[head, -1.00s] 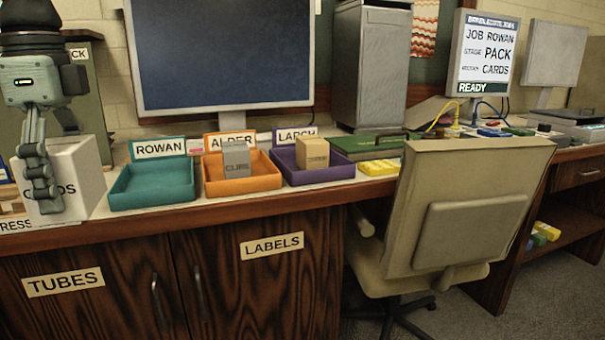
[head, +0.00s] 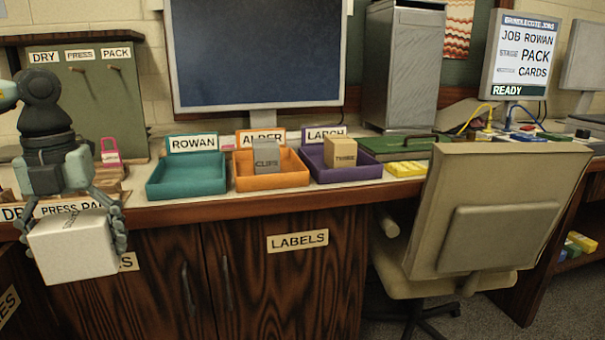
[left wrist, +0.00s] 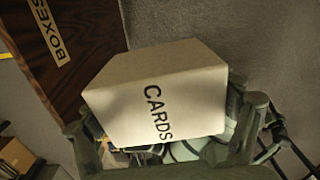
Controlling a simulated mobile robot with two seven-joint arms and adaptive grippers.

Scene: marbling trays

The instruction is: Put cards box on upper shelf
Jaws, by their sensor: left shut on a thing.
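The cards box (head: 75,250) is a white box at the left of the head view, in front of the desk's front edge. In the left wrist view the box (left wrist: 160,90) shows the word CARDS. My left gripper (head: 72,228) is shut on it from above, with fingers on two sides, and holds it in the air, slightly tilted. Its fingers also show in the left wrist view, beside the box. My right gripper is not in view. I cannot make out an upper shelf for certain.
Teal (head: 187,187), orange (head: 272,181) and purple (head: 345,174) trays stand on the desk. A chair (head: 480,220) stands at the right. A dark wooden panel labelled BOXES (left wrist: 75,60) shows in the left wrist view, with grey floor beside it.

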